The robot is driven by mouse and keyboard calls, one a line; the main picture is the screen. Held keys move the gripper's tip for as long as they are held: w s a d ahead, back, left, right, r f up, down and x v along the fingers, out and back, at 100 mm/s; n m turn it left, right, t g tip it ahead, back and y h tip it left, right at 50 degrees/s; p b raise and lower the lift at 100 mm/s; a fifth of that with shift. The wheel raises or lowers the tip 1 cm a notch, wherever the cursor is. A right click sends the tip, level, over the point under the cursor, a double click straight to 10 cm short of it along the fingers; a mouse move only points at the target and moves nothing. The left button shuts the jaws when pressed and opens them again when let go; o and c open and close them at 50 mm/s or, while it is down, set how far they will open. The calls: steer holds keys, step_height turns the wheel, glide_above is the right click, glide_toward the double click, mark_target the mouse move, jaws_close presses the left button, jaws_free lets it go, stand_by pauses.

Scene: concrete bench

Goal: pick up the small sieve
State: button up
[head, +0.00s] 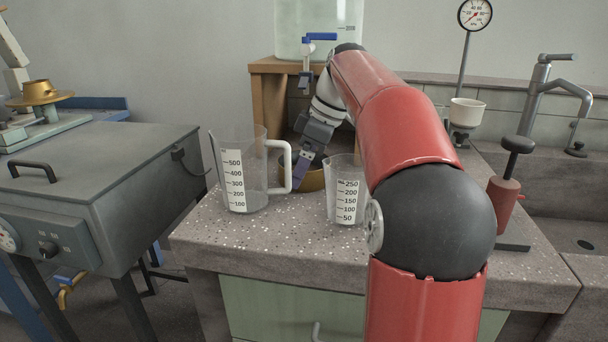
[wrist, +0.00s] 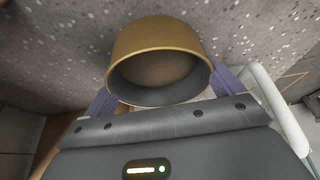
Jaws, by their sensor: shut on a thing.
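The small sieve (head: 315,181) is a short round brass ring, partly hidden behind the measuring jugs in the head view. In the wrist view the sieve (wrist: 160,37) fills the upper middle, with its dark inner wall and brownish mesh facing the camera. My gripper (head: 301,172) reaches down to it from behind, its purple fingers on the ring. In the wrist view my gripper (wrist: 160,85) has one finger on each side of the sieve and is shut on it. I cannot tell whether the sieve touches the bench.
A large measuring jug (head: 240,175) stands just left of the sieve, its handle close to my gripper. A smaller jug (head: 346,190) stands in front to the right. A wooden stand (head: 262,100) holds a water tank (head: 318,20) behind. The front left bench top (head: 215,228) is clear.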

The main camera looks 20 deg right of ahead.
steer(key=shift+s+d+r, duration=0.2)
steer(key=shift+d+r, duration=0.1)
steer(key=shift+r, duration=0.15)
steer(key=s+d+r+p, duration=0.2)
steer(key=s+d+r, duration=0.5)
steer(key=d, duration=0.4)
steer(key=shift+s, duration=0.3)
